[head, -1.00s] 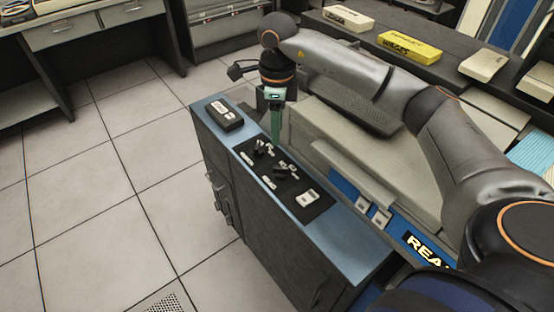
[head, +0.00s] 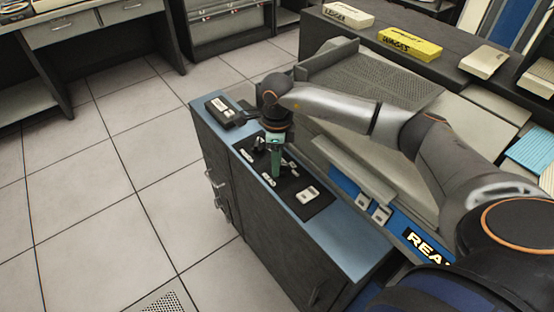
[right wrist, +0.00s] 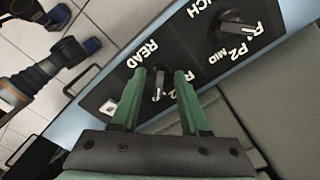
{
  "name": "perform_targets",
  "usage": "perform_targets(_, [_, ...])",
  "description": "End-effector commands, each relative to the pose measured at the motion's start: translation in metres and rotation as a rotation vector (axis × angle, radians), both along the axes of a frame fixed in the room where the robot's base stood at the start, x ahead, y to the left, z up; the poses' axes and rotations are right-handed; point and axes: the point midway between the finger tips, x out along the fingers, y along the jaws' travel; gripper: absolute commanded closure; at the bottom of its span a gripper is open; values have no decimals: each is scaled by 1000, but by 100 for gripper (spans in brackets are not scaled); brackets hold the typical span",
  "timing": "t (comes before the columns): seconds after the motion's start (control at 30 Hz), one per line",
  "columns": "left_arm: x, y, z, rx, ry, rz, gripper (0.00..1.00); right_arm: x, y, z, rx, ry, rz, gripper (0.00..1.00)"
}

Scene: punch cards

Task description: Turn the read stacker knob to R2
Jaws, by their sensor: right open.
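The read stacker knob (right wrist: 160,82) is a small dark knob with a pale pointer beside the word READ, on the black panel (right wrist: 104,90). My right gripper (right wrist: 160,74) is open, its green fingers on either side of the knob in the right wrist view. I cannot tell whether they touch it. Labels beside it are partly hidden, so its setting is unclear. In the head view my right gripper (head: 275,174) points down over the panel (head: 312,208) and hides the knob.
A second knob (right wrist: 236,28), marked P2 and MID, lies right of the read knob. A black box (head: 224,111) sits on the blue cabinet top (head: 345,240). The grey machine cover (head: 350,170) rises close beside the panel. Floor to the left is clear.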

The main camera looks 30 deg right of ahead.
Motion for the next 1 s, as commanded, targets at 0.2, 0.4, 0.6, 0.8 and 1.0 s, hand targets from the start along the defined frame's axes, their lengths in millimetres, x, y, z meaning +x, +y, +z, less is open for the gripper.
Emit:
perform_targets(0.2, [0, 0, 0, 0, 0, 0, 50, 0, 0, 0, 0, 0, 0, 65])
perform_targets(0.4, [0, 0, 0, 0, -1, -1, 50, 0, 0, 0, 0, 0, 0, 88])
perform_targets(0.6, [1, 0, 1, 0, -1, -1, 50, 0, 0, 0, 0, 0, 0, 100])
perform_targets(0.8, [1, 0, 1, 0, -2, -1, 50, 0, 0, 1, 0, 0, 0, 100])
perform_targets(1.0, [1, 0, 1, 0, -3, 0, 50, 0, 0, 1, 0, 0, 4, 100])
